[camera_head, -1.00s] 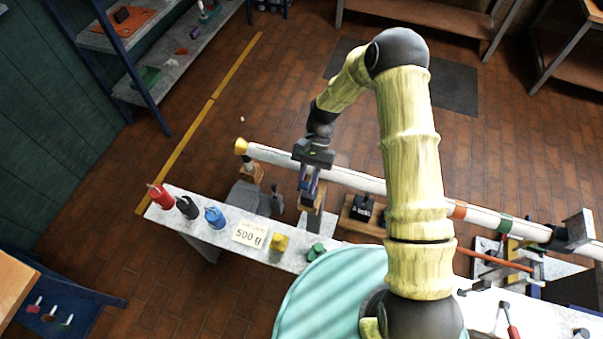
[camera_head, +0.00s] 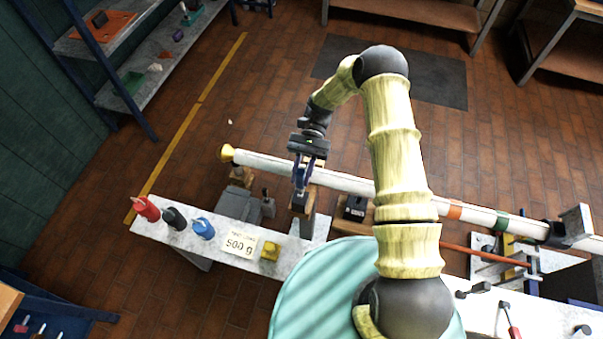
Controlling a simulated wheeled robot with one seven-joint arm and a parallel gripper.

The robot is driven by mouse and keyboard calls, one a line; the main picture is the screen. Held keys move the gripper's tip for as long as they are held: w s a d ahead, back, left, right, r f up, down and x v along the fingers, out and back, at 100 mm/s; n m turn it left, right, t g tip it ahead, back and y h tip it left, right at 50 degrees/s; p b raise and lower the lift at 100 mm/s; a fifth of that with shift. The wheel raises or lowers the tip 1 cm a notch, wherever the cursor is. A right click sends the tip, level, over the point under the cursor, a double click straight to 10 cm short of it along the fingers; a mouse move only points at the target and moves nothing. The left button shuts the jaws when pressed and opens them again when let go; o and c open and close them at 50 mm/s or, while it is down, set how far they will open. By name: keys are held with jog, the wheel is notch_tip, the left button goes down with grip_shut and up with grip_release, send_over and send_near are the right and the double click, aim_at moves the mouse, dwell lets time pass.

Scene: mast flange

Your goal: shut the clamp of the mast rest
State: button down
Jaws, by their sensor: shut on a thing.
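The mast (camera_head: 345,181) is a long white pole with a brass-coloured left end, orange and green bands at the right. It lies along the bench. My gripper (camera_head: 300,192) reaches down over the mast from behind, its blue fingers shut at the mast rest (camera_head: 299,209), a wooden block on a pale stand. The fingers are shut on a small dark part at the block's top, seemingly the clamp. The fingers and the mast hide most of that part, so how far the clamp is closed cannot be told.
A second wooden block with a black device (camera_head: 355,208) stands right of the rest. A black bracket (camera_head: 570,230) is at the mast's right.

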jog(key=c, duration=1.2)
grip_release()
jog(key=shift+c, duration=0.2)
jog(key=shift+w+d, duration=0.1)
jog(key=shift+w, duration=0.1)
jog(key=b+v, duration=0.2)
jog(key=v, duration=0.9)
jog(key=shift+w+r, duration=0.2)
jog(key=shift+w, duration=0.2)
